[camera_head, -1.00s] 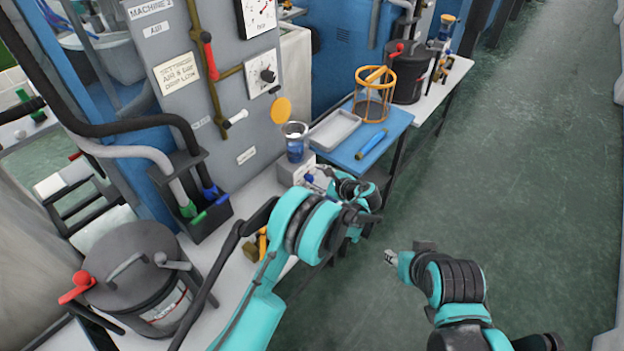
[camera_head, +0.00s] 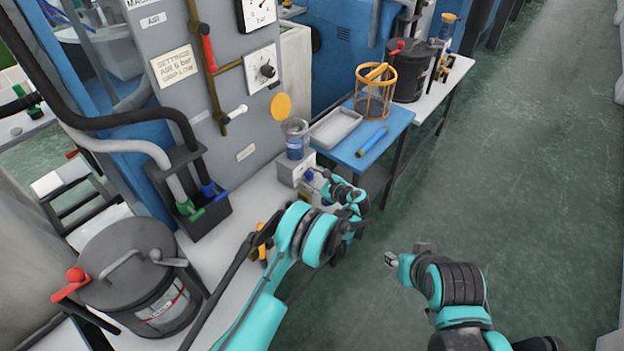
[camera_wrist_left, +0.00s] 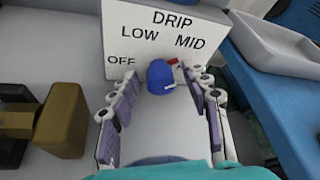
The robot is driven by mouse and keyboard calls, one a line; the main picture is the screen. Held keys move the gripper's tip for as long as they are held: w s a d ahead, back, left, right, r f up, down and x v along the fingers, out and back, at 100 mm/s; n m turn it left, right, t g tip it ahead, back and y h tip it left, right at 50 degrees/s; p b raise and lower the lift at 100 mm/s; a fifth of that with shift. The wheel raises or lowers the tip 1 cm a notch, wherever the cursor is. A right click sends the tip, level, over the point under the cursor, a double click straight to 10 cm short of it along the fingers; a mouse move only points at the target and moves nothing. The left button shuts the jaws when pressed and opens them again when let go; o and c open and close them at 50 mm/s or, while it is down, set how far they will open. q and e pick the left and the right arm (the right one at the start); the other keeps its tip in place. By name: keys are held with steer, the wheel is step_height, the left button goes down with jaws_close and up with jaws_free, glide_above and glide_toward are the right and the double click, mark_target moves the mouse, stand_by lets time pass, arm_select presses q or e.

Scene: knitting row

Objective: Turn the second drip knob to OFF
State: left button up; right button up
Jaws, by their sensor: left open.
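The drip box (camera_head: 285,172) is a pale block under the glass cup, beside the grey machine panel. In the left wrist view its face (camera_wrist_left: 117,38) reads DRIP, with LOW, MID and OFF. The blue drip knob (camera_wrist_left: 158,78) is on that face, and a red pointer (camera_wrist_left: 172,61) shows at its upper right, toward the MID side. My left gripper (camera_wrist_left: 162,98) is open, with one finger on each side of the knob; contact is not clear. In the head view the left gripper (camera_head: 320,182) is at the box front. My right gripper (camera_head: 391,259) hangs over the floor, its jaws too small to judge.
A glass cup (camera_head: 295,137) with blue contents stands on the box. A blue side table (camera_head: 366,157) with a white tray (camera_head: 335,128) is just right. A brass fitting (camera_wrist_left: 66,120) lies close left of the gripper. A dark lidded pot (camera_head: 140,270) stands at front left.

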arm_select(q)
jaws_close()
stand_by(0.3)
steer(key=shift+s+n+t, duration=0.1)
steer(key=shift+n+t, duration=0.5)
steer(key=shift+n, duration=0.4)
steer(key=shift+f+n+t, duration=0.1)
steer(key=shift+n+t, duration=0.7)
steer(key=shift+n, duration=0.6)
steer(key=shift+h, duration=0.3)
